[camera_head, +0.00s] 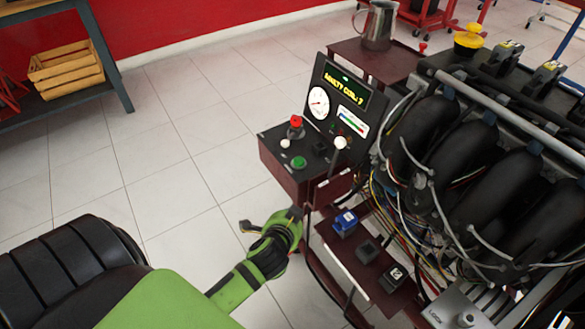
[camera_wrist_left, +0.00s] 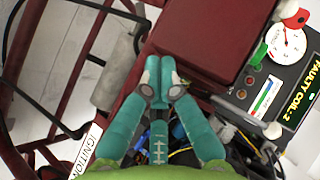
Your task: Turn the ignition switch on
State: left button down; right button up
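My left gripper (camera_head: 290,218) reaches in from the left, beside and below the front of the dark red control box (camera_head: 297,184). In the left wrist view its two teal fingers (camera_wrist_left: 160,78) are brought together at the tips, with no object visible between them. A white label reading IGNITION (camera_wrist_left: 86,150) lies left of the fingers, partly cut off. I cannot make out the ignition switch itself; the gripper may hide it. The instrument panel (camera_head: 340,102) has a round gauge and a lit display reading FAULTY COIL: 2 (camera_wrist_left: 302,92). My right gripper is not in view.
The control box carries a red knob (camera_head: 296,122) and a green button (camera_head: 299,162). A lower shelf holds a blue item (camera_head: 345,223) and black blocks (camera_head: 368,251). The engine (camera_head: 470,165) with loose wires stands right. Tiled floor (camera_head: 165,200) is clear at left.

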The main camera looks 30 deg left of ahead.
aim_at(292, 153)
pick_arm(q)
jog(key=r+t+b, duration=0.1)
jog(key=r, duration=0.1)
jog(key=a+r+y+b, duration=0.1)
jog(key=r, duration=0.2)
jog(key=w+r+t, duration=0.1)
jog(key=r, duration=0.1)
jog(key=shift+a+r+t+y+b, duration=0.25)
jog(key=shift+a+t+y+b, duration=0.05)
jog(key=shift+a+b, duration=0.1)
jog(key=r, duration=0.1)
jog(key=w+r+m+t, duration=0.1)
jog(key=r, duration=0.1)
jog(key=w+r+m+t, duration=0.1)
jog(key=shift+w+d+r, duration=0.1)
jog(key=shift+w+r, duration=0.15)
jog(key=shift+r, duration=0.1)
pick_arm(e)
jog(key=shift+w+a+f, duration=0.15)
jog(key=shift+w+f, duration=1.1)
